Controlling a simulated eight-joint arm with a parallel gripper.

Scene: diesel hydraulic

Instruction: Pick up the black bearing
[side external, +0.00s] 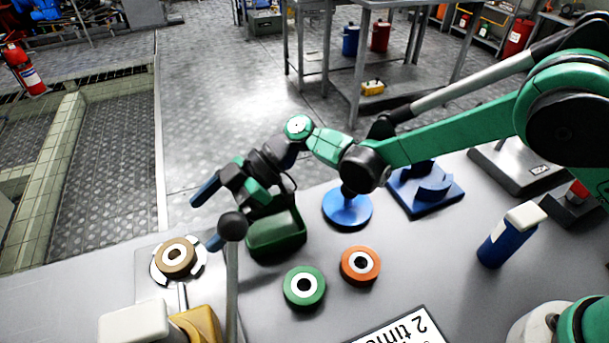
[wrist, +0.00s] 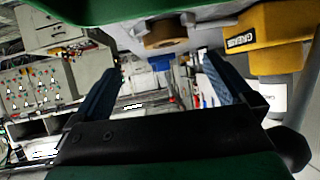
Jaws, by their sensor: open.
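I cannot make out a black bearing in either view. A tan bearing (side external: 176,257) lies on a light plate at the table's left end and also shows at the top of the wrist view (wrist: 165,36). A green bearing (side external: 290,290) and an orange bearing (side external: 347,268) lie flat at the front middle. My gripper (side external: 203,222) is open and empty, above the table left of the green bin (side external: 276,236). In the wrist view my gripper (wrist: 163,62) shows two blue fingers spread apart, nothing between them.
A round blue stand (side external: 347,210) and a blue fixture (side external: 428,190) stand behind the bearings. A blue bottle (side external: 497,243) is at right. A yellow grease container (side external: 198,326) and a grey post (side external: 232,285) stand at front left.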

